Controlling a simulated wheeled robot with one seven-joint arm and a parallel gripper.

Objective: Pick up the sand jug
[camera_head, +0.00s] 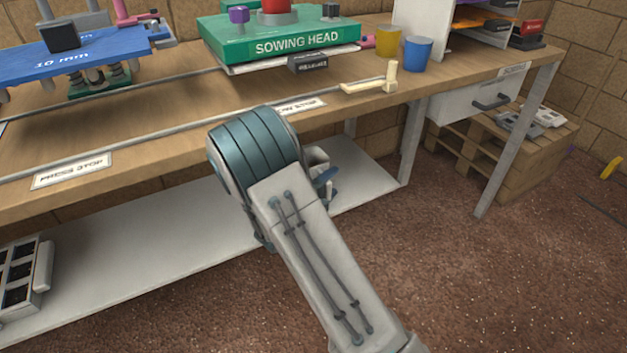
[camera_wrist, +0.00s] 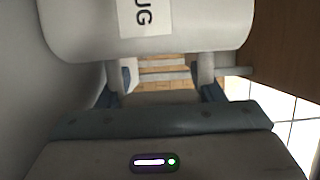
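A large pale, rounded jug (camera_wrist: 85,28) fills the top of the wrist view, very close to the camera. A white label on it shows the letters "UG"; the rest of the label is cut off. I cannot make out this jug in the head view, where my arm may hide it. My gripper (camera_wrist: 167,78) has its two fingers spread apart just below the jug's body in the wrist view. Nothing is clearly held between them; I cannot tell whether they touch the jug. In the head view the gripper is mostly hidden behind my arm, at the bench's front edge.
The wooden bench (camera_head: 150,128) carries a green "SOWING HEAD" block (camera_head: 240,42), a blue plate (camera_head: 100,55), a yellow cup (camera_head: 388,42) and a blue cup (camera_head: 418,54). A white lower shelf (camera_head: 130,258) holds a cell tray (camera_head: 20,280). Open floor lies at the right.

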